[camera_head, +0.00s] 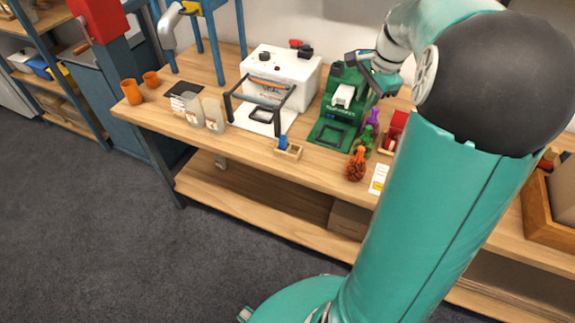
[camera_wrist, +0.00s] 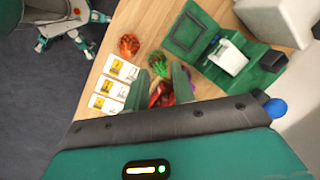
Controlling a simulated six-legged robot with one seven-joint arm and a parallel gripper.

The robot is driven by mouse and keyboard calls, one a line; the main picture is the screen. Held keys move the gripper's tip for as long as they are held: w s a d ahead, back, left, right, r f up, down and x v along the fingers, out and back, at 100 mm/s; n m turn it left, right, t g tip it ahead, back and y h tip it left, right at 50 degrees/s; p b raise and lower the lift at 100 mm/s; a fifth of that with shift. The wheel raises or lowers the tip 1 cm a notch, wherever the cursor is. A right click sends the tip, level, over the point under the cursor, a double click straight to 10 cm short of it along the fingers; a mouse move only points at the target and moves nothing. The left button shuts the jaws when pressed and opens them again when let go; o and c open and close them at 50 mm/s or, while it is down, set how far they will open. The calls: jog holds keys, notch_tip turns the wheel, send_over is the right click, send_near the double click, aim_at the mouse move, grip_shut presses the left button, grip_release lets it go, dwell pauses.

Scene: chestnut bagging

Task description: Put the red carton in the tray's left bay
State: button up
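My gripper (camera_wrist: 160,76) shows in the wrist view with its two fingers apart, pointing down over the bench. Red shapes (camera_wrist: 162,94) show between and below the fingers, partly hidden; I cannot tell if they are the red carton. My gripper also shows in the head view (camera_head: 374,88), raised beside the green machine. A red object (camera_head: 398,121) stands at the right, partly hidden by my arm; I cannot tell if it is the carton.
An orange net bag (camera_head: 356,165), a green one (camera_head: 363,140) and a purple one (camera_head: 372,118) stand near the red object. The green machine (camera_head: 334,131) and white machine (camera_head: 285,68) stand behind. White cards (camera_wrist: 114,85) lie near the bench edge.

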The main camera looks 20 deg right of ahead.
jog(key=s+a+r+n+t, duration=0.1)
jog(key=s+a+r+n, duration=0.2)
jog(key=a, duration=0.5)
jog(key=s+a+r+n+h, duration=0.1)
jog(key=s+a+n, duration=0.2)
jog(key=a+n, duration=0.3)
jog(key=s+a+r+n+t, duration=0.1)
jog(key=s+a+r+n, duration=0.15)
jog(key=a, duration=0.65)
jog(key=s+a+f+n+t, duration=0.1)
jog(key=s+a+f+n, duration=0.1)
jog(key=s+a+n, duration=0.4)
jog(key=shift+s+f+n, duration=0.15)
jog(key=shift+s+n, duration=0.25)
jog(key=shift+n, duration=0.05)
jog(key=shift+d, duration=0.25)
